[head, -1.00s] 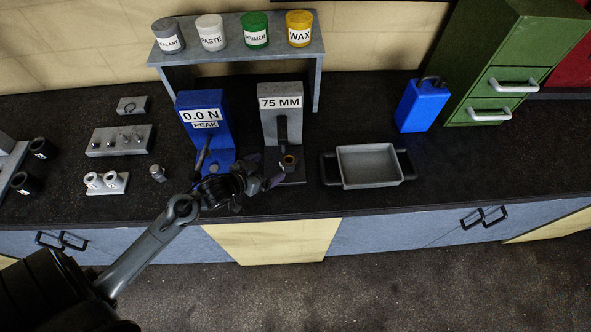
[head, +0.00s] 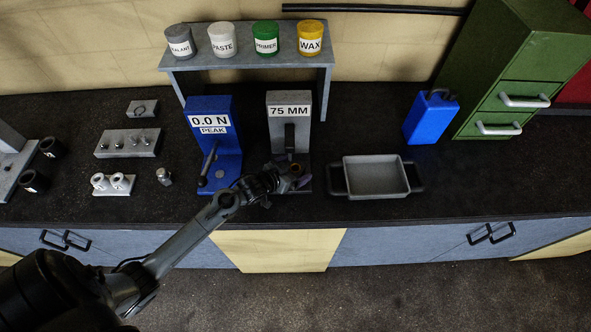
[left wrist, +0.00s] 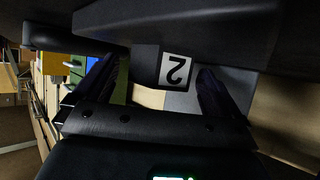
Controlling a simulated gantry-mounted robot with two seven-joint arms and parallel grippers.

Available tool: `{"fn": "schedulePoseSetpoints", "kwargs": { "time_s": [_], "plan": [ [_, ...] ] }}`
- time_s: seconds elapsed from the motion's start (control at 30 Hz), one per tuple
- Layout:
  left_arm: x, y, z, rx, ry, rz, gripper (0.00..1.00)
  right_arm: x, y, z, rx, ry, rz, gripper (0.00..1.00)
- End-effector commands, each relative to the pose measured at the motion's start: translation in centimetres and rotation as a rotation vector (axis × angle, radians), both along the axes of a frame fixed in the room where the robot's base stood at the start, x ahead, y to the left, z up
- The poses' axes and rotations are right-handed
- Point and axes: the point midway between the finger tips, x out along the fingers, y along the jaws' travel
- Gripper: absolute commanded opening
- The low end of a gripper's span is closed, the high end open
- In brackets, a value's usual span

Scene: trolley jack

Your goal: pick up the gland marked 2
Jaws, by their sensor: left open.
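A dark block-like part with a white label reading 2 (left wrist: 175,70), upside down, shows in the left wrist view; I take it to be the gland marked 2. My left gripper (left wrist: 156,68) is open, with one finger on each side of the part; I cannot tell whether they touch it. In the head view, my left gripper (head: 286,183) is at the foot of the grey stand marked 75 MM (head: 289,112) and largely hides what stands there. My right gripper is not in view.
The blue 0.0 N tester (head: 210,125) stands just left of the gripper. A grey tray (head: 376,190) with dark handles lies to the right. Two dark cylinders (head: 52,147) and a white pair (head: 99,182) are at the left. A shelf (head: 250,63) with tubs is behind.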

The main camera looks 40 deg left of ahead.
Motion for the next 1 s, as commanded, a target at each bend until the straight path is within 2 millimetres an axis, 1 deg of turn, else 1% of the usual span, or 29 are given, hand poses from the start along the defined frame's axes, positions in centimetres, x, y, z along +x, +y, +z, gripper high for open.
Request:
{"fn": "schedulePoseSetpoints", "kwargs": {
  "time_s": [0.1,0.37,0.9,0.93,1.0],
  "plan": [
    [0.70,-0.04,-0.37,0.000,0.000,0.000,0.98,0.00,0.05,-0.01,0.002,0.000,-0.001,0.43],
    [0.79,-0.07,-0.45,0.001,0.000,0.000,0.98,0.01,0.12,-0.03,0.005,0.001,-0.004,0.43],
    [0.85,-0.04,-0.25,0.001,-0.004,0.000,0.15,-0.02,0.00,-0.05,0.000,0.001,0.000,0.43],
    [0.85,-0.04,-0.25,0.001,-0.004,0.000,0.10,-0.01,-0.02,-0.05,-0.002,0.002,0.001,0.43],
    [0.85,-0.04,-0.25,0.001,-0.004,0.000,0.10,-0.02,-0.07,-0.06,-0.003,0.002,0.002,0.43]
  ]
}}
